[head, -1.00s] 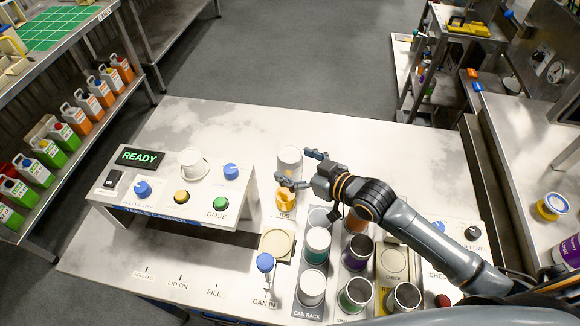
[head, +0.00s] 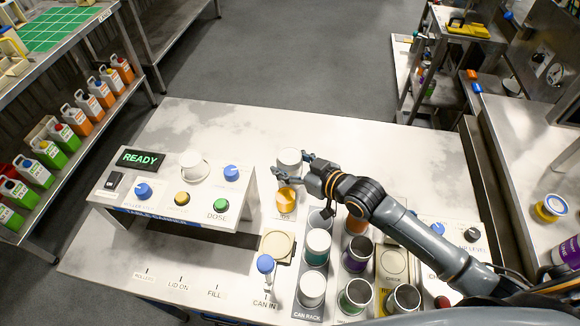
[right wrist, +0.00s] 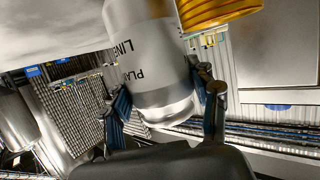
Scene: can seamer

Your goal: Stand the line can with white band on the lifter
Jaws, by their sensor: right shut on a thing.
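A pale can with a broad white band and a bright metal rim (head: 289,160) stands at the back of the table, behind the orange lid stack (head: 285,198). My right gripper (head: 292,170) is shut on this can from its right side. In the right wrist view the can (right wrist: 157,62) is between the fingers (right wrist: 166,100), and part of its print reads "LINE". Its top is cut off there. A beige square plate with a round pad (head: 277,245) lies in front of the lids; I cannot tell if it is the lifter. My left gripper is not in view.
The can rack (head: 309,308) holds teal-banded and white cans. Several other open cans stand to its right. A blue-topped knob (head: 265,263) stands by the CAN IN label. The control panel (head: 170,190) reading READY is at left.

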